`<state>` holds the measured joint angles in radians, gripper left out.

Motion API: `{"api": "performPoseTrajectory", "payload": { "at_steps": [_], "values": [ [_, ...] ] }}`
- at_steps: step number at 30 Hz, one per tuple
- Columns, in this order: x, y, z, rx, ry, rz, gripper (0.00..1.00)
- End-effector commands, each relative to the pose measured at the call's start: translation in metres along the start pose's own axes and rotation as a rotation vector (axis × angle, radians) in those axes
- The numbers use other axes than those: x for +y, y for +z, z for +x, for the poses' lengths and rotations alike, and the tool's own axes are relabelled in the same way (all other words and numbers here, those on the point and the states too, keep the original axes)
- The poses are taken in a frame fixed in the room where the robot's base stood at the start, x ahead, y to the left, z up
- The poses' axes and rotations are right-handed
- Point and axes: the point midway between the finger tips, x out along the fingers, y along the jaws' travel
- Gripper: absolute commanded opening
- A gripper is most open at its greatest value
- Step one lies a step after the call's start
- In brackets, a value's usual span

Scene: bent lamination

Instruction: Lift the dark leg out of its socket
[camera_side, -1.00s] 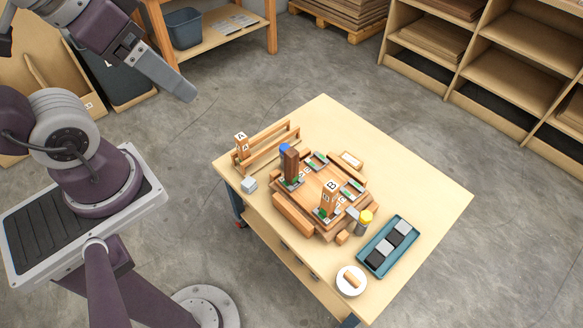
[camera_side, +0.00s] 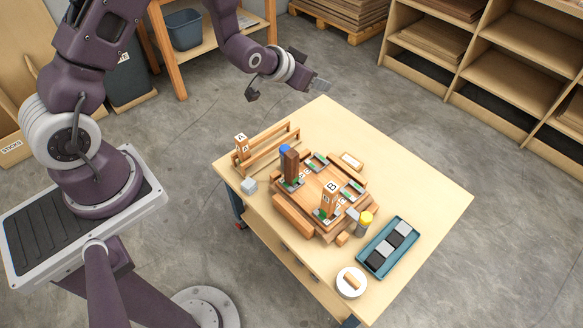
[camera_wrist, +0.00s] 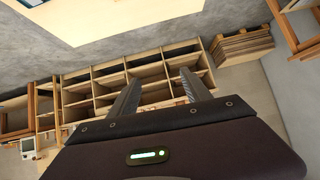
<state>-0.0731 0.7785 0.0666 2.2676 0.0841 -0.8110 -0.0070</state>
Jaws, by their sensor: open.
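The dark leg (camera_side: 291,166) is a dark brown upright block with a blue piece beside its top. It stands in a socket at the far-left corner of the wooden fixture (camera_side: 322,187) on the table. A lighter leg marked B (camera_side: 329,197) stands at the near-right part of the fixture. My gripper (camera_side: 320,84) is above and beyond the table's far edge, well apart from the dark leg. In the wrist view my gripper (camera_wrist: 158,88) has its two fingers spread with nothing between them. The dark leg does not show in the wrist view.
A wooden rack (camera_side: 268,149) with a block marked A (camera_side: 242,146) stands behind the fixture. The table's right side (camera_side: 430,190) is clear.

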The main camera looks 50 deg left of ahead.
Motion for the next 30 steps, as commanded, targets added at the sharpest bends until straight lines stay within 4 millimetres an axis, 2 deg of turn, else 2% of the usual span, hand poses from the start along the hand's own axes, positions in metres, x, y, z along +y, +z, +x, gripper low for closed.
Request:
{"api": "performPoseTrajectory", "payload": {
  "at_steps": [1,3,5,6,9,12,15,18,23,27,30],
  "values": [
    [-0.001,0.031,0.025,0.01,0.003,0.001,0.56],
    [-0.001,0.07,0.051,0.062,0.01,0.004,0.56],
    [0.001,0.107,0.065,0.105,0.02,0.004,0.56],
    [0.002,0.132,0.07,0.133,0.026,0.002,0.56],
    [0.006,0.186,0.069,0.198,0.042,-0.007,0.56],
    [0.009,0.218,0.061,0.242,0.053,-0.016,0.56],
    [0.011,0.232,0.054,0.267,0.059,-0.021,0.56],
    [0.011,0.234,0.058,0.278,0.061,-0.022,0.56],
    [0.012,0.228,0.081,0.281,0.06,-0.021,0.56],
    [0.013,0.224,0.108,0.281,0.061,-0.022,0.56],
    [0.014,0.221,0.119,0.279,0.061,-0.021,0.56]
  ]
}}
